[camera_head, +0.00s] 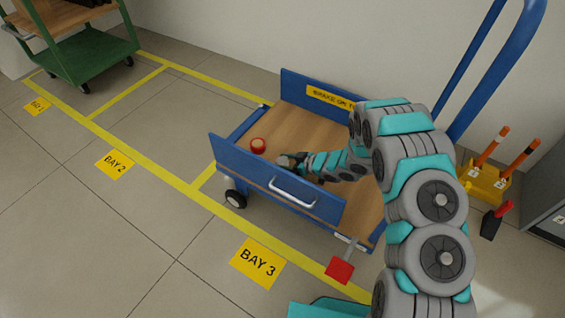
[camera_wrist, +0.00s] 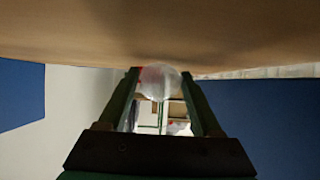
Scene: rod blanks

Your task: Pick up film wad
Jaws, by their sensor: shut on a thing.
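In the wrist view a pale, see-through film wad (camera_wrist: 160,82) sits between the two fingertips of my gripper (camera_wrist: 162,84). The fingers are shut on it. The wad is close to the wooden deck (camera_wrist: 160,35); I cannot tell whether it touches. In the head view my gripper (camera_head: 284,160) reaches low over the wooden deck of the blue cart (camera_head: 265,172), behind its front panel. The wad is not clear in the head view.
The cart has a silver handle (camera_head: 292,194) and a red pedal (camera_head: 340,271). A green cart (camera_head: 90,60) stands at the far left. The floor at left is clear.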

